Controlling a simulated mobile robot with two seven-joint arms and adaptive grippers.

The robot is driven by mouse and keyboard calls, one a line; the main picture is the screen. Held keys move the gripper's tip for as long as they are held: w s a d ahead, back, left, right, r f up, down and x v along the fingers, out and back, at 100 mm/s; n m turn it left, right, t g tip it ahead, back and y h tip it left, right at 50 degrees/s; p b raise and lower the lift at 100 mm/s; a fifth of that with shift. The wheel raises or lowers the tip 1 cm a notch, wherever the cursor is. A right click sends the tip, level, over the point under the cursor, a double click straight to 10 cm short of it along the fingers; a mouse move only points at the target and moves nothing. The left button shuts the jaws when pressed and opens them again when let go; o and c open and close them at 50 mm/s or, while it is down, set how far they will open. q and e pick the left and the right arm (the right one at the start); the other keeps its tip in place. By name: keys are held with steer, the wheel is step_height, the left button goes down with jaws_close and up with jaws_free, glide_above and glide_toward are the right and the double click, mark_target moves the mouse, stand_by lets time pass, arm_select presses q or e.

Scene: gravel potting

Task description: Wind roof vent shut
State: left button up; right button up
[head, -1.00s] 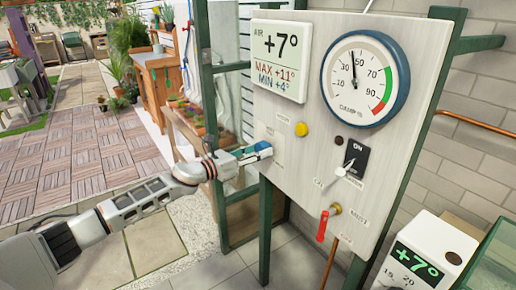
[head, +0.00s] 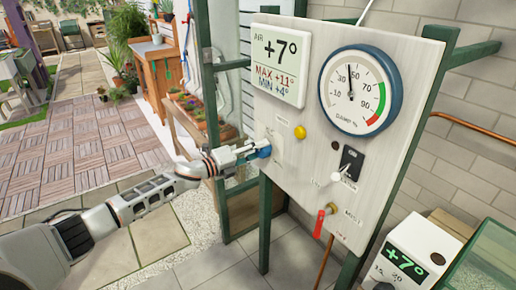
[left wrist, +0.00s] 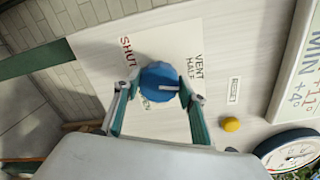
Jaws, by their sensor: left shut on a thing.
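A blue vent knob (head: 264,150) sits at the left side of the pale control panel (head: 325,130). My left gripper (head: 255,152) reaches it from the left and is shut on it. In the left wrist view the knob (left wrist: 160,80) lies between the two teal fingertips. Around it, a plate (left wrist: 185,45) reads SHUT at upper left, VENT HALF at right, and a partly covered OPEN below. The knob's white mark points to the right in that view. My right gripper is not in view.
The panel also holds a yellow button (head: 300,132), a dial (head: 360,90), a temperature display (head: 280,62), a black switch (head: 351,162) and a red-handled valve (head: 320,224). A green post (head: 265,220) stands below. Paving to the left is open.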

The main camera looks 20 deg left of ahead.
arm_select(q)
steer(key=n+h, duration=0.1)
steer(key=n, duration=1.5)
steer(key=shift+f, duration=0.2)
steer(key=shift+f+n, duration=0.1)
steer(key=shift+n, duration=2.1)
steer(key=o, duration=1.1)
steer(key=shift+o, duration=0.2)
steer(key=shift+s, duration=0.1)
steer(key=v, duration=1.1)
steer(key=shift+s+a, duration=0.25)
steer(key=shift+a, duration=0.1)
